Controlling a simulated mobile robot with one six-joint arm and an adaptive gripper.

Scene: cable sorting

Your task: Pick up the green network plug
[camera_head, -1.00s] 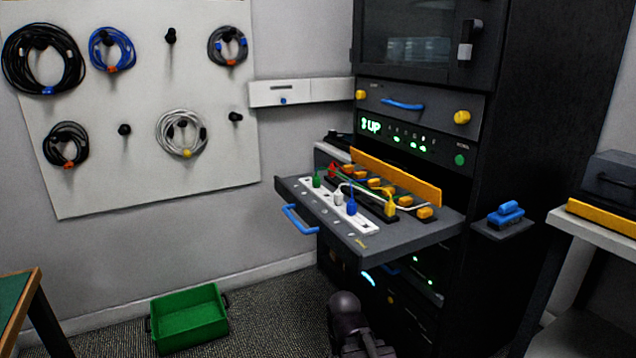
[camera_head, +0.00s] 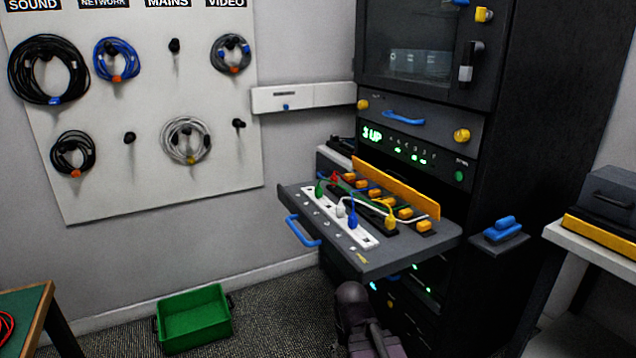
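The green plug (camera_head: 319,189) stands upright at the far left end of the white socket strip (camera_head: 373,243) on the pulled-out rack shelf (camera_head: 378,265). A white plug (camera_head: 340,208) and a blue plug (camera_head: 352,219) stand further along the strip. A red plug (camera_head: 334,177) and a yellow plug (camera_head: 390,219) are behind it, with cables running between them and the orange blocks. A dark part of my own arm shows at the bottom centre, below the shelf. My gripper's fingers cannot be made out, and nothing of mine touches the plugs.
The shelf juts out from the black rack with a blue handle (camera_head: 303,231) in front. An orange bar (camera_head: 396,186) stands behind the plugs. A green bin (camera_head: 194,321) is on the carpet. A pegboard (camera_head: 100,198) with cable coils hangs left. A green-topped table (camera_head: 25,308) is at lower left.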

